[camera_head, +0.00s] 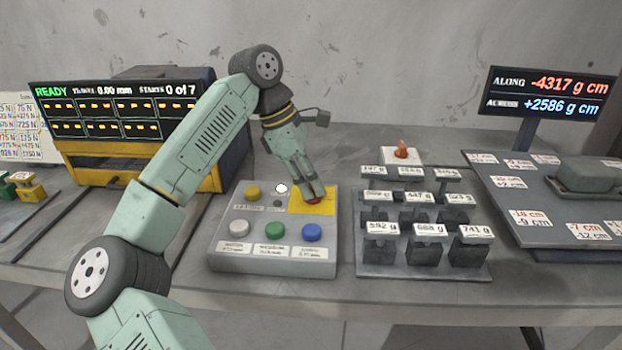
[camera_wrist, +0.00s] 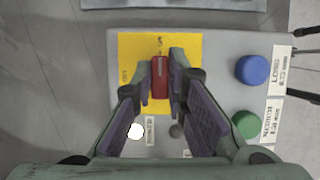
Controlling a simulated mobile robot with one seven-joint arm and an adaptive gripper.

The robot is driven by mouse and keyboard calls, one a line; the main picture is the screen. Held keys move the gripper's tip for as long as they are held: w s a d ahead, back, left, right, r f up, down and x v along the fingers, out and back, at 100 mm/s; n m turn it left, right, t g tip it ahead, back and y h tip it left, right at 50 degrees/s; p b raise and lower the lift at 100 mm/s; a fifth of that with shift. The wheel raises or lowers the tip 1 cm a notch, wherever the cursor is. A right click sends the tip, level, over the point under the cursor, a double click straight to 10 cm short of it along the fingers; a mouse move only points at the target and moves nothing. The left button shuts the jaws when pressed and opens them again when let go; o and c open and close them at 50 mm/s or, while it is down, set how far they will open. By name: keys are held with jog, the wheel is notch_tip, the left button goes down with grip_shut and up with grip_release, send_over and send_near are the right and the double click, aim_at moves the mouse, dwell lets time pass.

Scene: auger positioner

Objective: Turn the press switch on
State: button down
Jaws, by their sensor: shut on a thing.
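The press switch is a red handle (camera_wrist: 160,77) on a yellow plate (camera_wrist: 128,62) at the back right corner of the grey control box (camera_head: 225,262). In the wrist view the handle stands lengthwise between my fingers. My gripper (camera_wrist: 162,82) is shut on it, one finger at each side. In the head view my gripper (camera_head: 312,192) reaches down onto the plate, and only a little of the red handle shows below the fingertips. The markings on the plate are too small to read surely.
The box also bears a yellow button (camera_head: 253,193), a white round lamp (camera_head: 281,188), and grey, green (camera_head: 275,231) and blue (camera_head: 312,232) buttons. Labelled weights (camera_head: 423,230) stand close on the right. A black display (camera_head: 125,108) reads READY, 0.00 mm, starts 0 of 7.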

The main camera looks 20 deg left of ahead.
dwell(0.4)
jog(key=c, duration=1.6)
grip_release()
jog(key=v, duration=1.2)
